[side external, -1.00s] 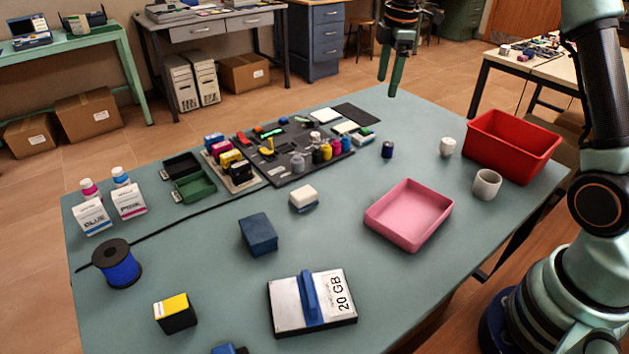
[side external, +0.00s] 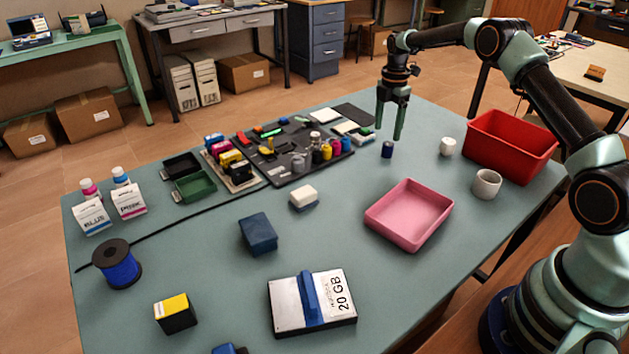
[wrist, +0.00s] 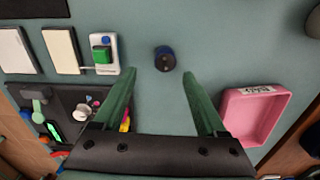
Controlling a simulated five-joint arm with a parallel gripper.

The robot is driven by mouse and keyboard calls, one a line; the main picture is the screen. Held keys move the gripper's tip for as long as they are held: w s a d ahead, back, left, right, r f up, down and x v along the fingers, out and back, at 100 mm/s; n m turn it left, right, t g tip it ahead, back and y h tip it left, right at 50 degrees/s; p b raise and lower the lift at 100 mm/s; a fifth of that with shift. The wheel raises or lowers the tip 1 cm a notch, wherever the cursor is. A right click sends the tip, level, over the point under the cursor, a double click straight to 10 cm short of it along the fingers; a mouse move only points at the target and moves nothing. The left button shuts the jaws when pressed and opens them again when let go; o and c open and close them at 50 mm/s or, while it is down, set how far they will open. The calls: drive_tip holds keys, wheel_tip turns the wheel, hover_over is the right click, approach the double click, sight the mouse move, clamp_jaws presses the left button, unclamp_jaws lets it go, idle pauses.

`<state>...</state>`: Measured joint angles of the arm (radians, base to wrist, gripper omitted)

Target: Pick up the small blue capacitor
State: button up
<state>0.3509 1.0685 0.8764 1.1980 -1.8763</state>
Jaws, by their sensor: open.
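The small blue capacitor (side external: 387,149) is a short dark-blue cylinder standing upright on the table, between the black parts board and the red bin. In the wrist view the capacitor (wrist: 165,59) shows at upper centre, just beyond the fingertips and a little nearer the left one. My gripper (side external: 389,133) is above the table close to the capacitor, pointing down. Its two green fingers are apart and nothing is between them, as the wrist view of my gripper (wrist: 160,80) also shows.
A pink tray (side external: 372,220) lies in front of the capacitor. A white cup (side external: 447,147), a grey cup (side external: 486,184) and a red bin (side external: 472,137) stand to the right. The crowded black board (side external: 283,172) is to the left. The table around the capacitor is clear.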

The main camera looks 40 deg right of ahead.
sight(389, 143)
drive_tip(key=shift+s+d+f, duration=0.1)
drive_tip(key=shift+s+f, duration=0.05)
drive_tip(key=shift+f, duration=0.8)
drive_tip(key=shift+s+d+f, duration=0.1)
drive_tip(key=shift+f, duration=0.9)
drive_tip(key=shift+s+d+f, duration=0.1)
drive_tip(key=shift+s+f, duration=0.05)
drive_tip(key=shift+f, duration=0.8)
clamp_jaws()
